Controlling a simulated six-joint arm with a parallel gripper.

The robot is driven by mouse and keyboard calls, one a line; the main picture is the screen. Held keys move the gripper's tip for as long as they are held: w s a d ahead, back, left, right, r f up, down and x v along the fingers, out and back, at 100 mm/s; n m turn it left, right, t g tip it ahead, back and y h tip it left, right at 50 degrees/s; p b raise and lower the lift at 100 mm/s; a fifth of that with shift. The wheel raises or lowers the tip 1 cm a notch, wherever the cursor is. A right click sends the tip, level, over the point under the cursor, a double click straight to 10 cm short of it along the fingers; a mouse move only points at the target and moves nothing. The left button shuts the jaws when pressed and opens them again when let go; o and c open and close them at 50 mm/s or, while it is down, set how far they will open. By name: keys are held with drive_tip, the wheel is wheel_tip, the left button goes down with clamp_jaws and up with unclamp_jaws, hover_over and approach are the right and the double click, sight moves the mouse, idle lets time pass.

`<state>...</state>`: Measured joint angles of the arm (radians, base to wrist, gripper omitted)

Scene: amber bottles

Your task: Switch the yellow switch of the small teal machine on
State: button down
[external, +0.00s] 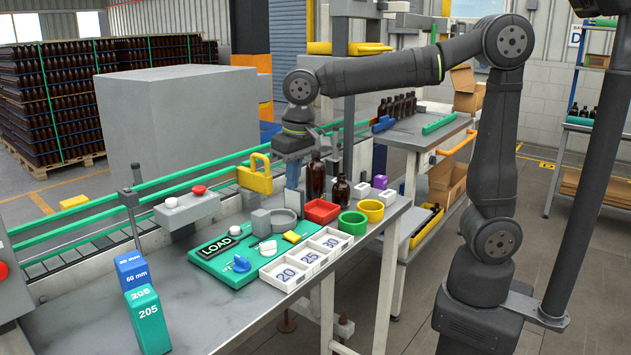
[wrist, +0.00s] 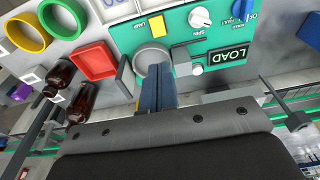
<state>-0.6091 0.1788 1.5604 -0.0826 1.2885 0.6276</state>
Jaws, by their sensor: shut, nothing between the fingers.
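The small teal machine (external: 222,262) lies flat on the grey bench. Its yellow switch (external: 292,237) is on the right part of the panel; it also shows in the wrist view (wrist: 157,26) as a small yellow block. I cannot tell its on or off position. The panel carries a LOAD plate (external: 216,245), a white knob (external: 268,247) and a blue knob (external: 241,264). My gripper (external: 293,186), with blue fingers, is shut and empty, pointing down behind the panel. In the wrist view its fingertips (wrist: 158,68) overlap the grey round cup, apart from the yellow switch.
A grey round cup (external: 284,221) stands at the panel's back edge. Red (external: 321,211), green (external: 353,222) and yellow (external: 371,210) containers and two amber bottles (external: 316,178) stand to the right. A white numbered tray (external: 285,273) lies in front.

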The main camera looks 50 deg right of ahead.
sight(289, 233)
drive_tip(key=f, duration=0.4)
drive_tip(key=w+f, duration=0.1)
drive_tip(key=f, duration=0.7)
drive_tip(key=shift+w, duration=0.3)
drive_tip(key=shift+w, duration=0.1)
drive_tip(key=shift+f+g, duration=0.25)
drive_tip(key=shift+g, duration=0.05)
drive_tip(key=shift+s+r, duration=0.15)
drive_tip(key=shift+s, duration=0.65)
drive_tip(key=shift+r, duration=0.15)
